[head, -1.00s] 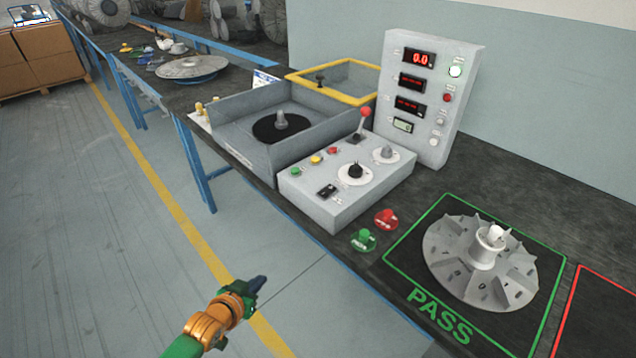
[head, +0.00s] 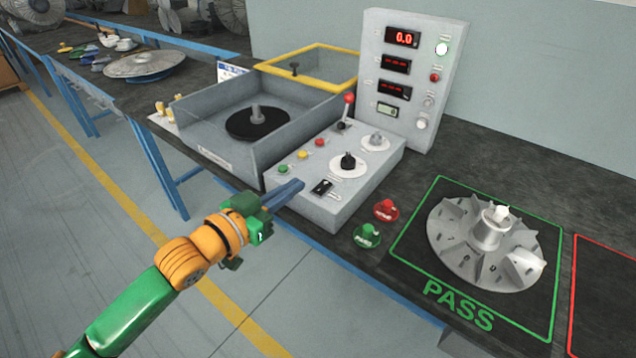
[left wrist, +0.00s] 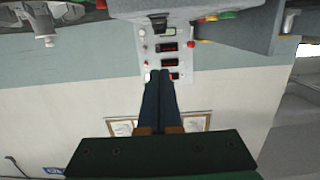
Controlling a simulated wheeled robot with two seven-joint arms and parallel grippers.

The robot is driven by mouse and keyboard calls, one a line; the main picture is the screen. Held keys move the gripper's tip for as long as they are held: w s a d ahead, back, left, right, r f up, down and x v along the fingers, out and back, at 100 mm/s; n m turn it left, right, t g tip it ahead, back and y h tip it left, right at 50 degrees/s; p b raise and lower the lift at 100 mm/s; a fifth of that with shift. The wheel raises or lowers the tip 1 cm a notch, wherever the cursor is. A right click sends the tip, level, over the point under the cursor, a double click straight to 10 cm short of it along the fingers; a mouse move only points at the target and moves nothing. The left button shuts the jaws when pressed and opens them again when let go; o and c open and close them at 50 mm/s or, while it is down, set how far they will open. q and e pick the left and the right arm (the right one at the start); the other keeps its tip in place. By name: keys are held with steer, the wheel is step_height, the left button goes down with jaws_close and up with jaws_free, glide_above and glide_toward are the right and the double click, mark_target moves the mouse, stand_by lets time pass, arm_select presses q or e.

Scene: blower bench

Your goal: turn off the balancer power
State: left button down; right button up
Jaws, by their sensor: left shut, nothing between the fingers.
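The balancer's grey control box (head: 335,200) sits on the bench, with green, yellow and red buttons, a dial (head: 347,162), a red-knobbed lever (head: 348,100) and a small black switch (head: 321,187) on its front left. Behind it stands the display panel (head: 418,70), its top readout showing red "0.0" and a white-green lamp (head: 442,49) lit. My left gripper (head: 301,184) is shut and empty, its fingertips just left of the black switch in the head view; contact cannot be told. The left wrist view shows the shut fingers (left wrist: 158,74) and the upside-down panel (left wrist: 168,31). My right gripper is out of view.
A walled tray with a black spindle disc (head: 257,123) stands left of the box. Green (head: 367,236) and red (head: 386,210) stamps lie right of it. A finned impeller (head: 485,245) rests in the PASS square. Open floor lies in front of the bench.

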arm_select(q)
glide_above(319, 192)
steer(key=shift+s+a+f, duration=0.2)
steer(key=shift+s+f, duration=0.05)
steer(key=shift+f, duration=0.15)
steer(key=f, duration=0.2)
steer(key=shift+w+d+f, duration=0.2)
steer(key=shift+w+f, duration=0.05)
steer(key=shift+f, duration=0.8)
